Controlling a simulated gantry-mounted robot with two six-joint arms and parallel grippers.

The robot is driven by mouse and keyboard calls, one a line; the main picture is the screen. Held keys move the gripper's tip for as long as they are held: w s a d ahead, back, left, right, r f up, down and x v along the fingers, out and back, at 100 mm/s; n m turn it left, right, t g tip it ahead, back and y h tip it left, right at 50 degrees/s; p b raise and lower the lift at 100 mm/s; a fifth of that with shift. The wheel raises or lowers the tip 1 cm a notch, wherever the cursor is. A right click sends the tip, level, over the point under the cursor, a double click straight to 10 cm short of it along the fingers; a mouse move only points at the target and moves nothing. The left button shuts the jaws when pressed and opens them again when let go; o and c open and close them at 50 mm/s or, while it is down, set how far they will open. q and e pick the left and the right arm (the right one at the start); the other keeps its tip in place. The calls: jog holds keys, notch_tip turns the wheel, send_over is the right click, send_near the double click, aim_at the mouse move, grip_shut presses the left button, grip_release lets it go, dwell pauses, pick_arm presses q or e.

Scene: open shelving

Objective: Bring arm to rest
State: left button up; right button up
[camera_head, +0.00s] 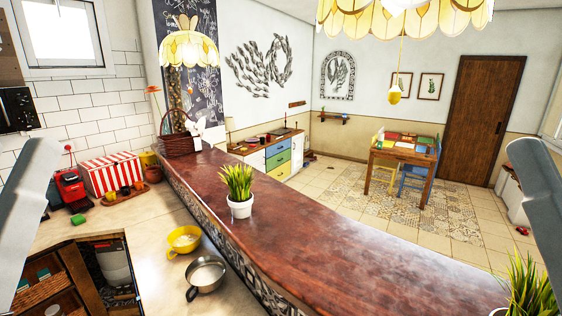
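A grey part of my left arm (28,205) stands at the left edge of the head view. A grey part of my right arm (540,185) stands at the right edge. Both slant and are cut off by the picture edges. No fingertips of either gripper show, so I cannot see whether they hold anything. Neither arm visibly touches the counters.
A long brown bar counter (330,250) crosses the middle, with a potted plant (238,188) on it. An open shelf compartment (45,280) is at lower left.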

pick_arm(q)
notch_tip(320, 180, up, 18)
jog(key=p, duration=1.5)
pick_arm(e)
notch_tip(320, 180, up, 18)
pick_arm(q)
notch_tip(320, 180, down, 27)
jog(key=b, duration=2.8)
jog(key=shift+f, duration=0.15)
pick_arm(e)
notch_tip(320, 180, down, 27)
jog(key=shift+f, duration=0.15)
